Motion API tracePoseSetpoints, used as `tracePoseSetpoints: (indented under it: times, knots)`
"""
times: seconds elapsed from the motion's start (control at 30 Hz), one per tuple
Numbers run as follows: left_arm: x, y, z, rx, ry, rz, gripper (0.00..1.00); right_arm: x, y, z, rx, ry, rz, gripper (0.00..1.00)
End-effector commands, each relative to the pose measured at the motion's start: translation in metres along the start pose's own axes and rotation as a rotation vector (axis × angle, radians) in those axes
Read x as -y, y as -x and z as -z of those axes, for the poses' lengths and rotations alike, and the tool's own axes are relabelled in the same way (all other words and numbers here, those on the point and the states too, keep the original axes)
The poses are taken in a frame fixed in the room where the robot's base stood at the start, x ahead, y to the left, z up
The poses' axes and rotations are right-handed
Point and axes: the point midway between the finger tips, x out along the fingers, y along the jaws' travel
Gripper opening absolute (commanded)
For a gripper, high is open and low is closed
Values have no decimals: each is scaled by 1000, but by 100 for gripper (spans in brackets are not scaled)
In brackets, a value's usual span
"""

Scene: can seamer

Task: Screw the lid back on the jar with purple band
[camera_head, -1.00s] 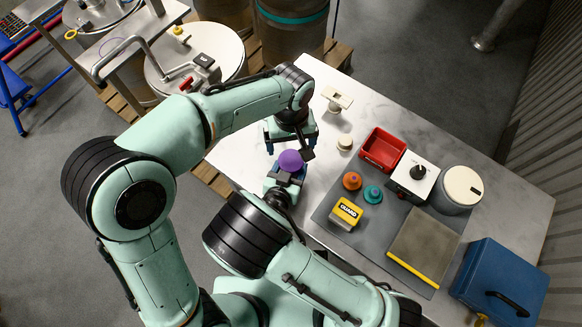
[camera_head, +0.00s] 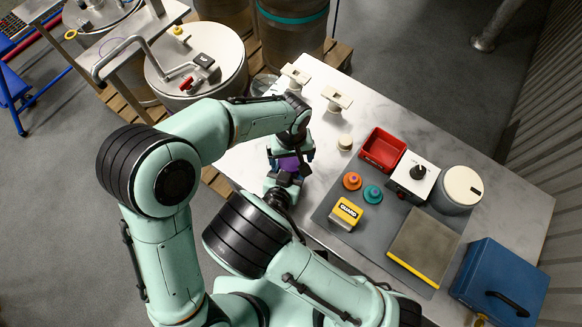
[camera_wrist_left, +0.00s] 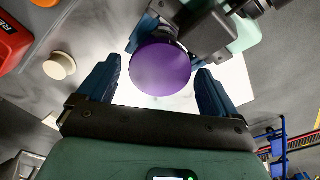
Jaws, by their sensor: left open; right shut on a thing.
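A round, smooth purple top (camera_head: 289,163) shows between my two grippers, and as a full disc in the left wrist view (camera_wrist_left: 160,69). The jar body under it is hidden, and I cannot tell whether the disc is a separate lid. My left gripper (camera_head: 290,156) is open above it, its blue fingers apart on either side of the disc; in the left wrist view (camera_wrist_left: 154,82) gaps show between fingers and disc. My right gripper (camera_head: 285,178) is shut on the purple-topped thing from the near side, holding it at the table's left end.
A cream knob (camera_head: 345,142), a red bin (camera_head: 371,157), orange (camera_head: 351,181) and teal (camera_head: 372,194) pieces, and a yellow block (camera_head: 346,212) stand to the right. Two pale handled pieces (camera_head: 337,98) are at the back. A blue case (camera_head: 500,283) is far right.

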Motion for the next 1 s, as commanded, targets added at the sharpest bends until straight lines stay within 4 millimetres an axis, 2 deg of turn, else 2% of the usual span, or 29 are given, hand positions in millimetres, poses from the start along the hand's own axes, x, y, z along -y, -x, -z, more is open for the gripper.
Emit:
tracePoseSetpoints:
  times: [0.1, 0.27, 0.3, 0.4, 0.53, 0.67, 0.7, 0.77, 1.0]
  knots:
    - [0, 0, 0, 0, 0, 0, 93, 0, 0, 0, -1, 0, 0, 0]
    - [0, 0, 0, 0, 0, 0, 41, 0, 0, 0, -1, 0, 0, 0]
    - [0, 0, 0, 0, 0, 0, 35, 0, 0, 0, -1, 0, 0, 0]
    - [0, 0, 0, 1, -20, 0, 35, 0, 0, 0, -1, 0, 0, 0]
    - [0, 0, 0, 2, -155, 1, 35, 0, 0, 0, -1, 0, 0, 0]
    - [0, 0, 0, 1, -147, 1, 35, 0, 0, 0, -1, 0, 0, 0]
    - [0, 0, 0, 1, -147, 1, 81, 0, 0, 0, -1, 0, 0, 0]
    - [0, 0, 0, 1, -147, 1, 100, 0, 0, 0, -1, 0, 0, 0]
    - [0, 1, 0, 1, -146, 0, 100, 0, 0, 0, -1, 0, 0, 0]
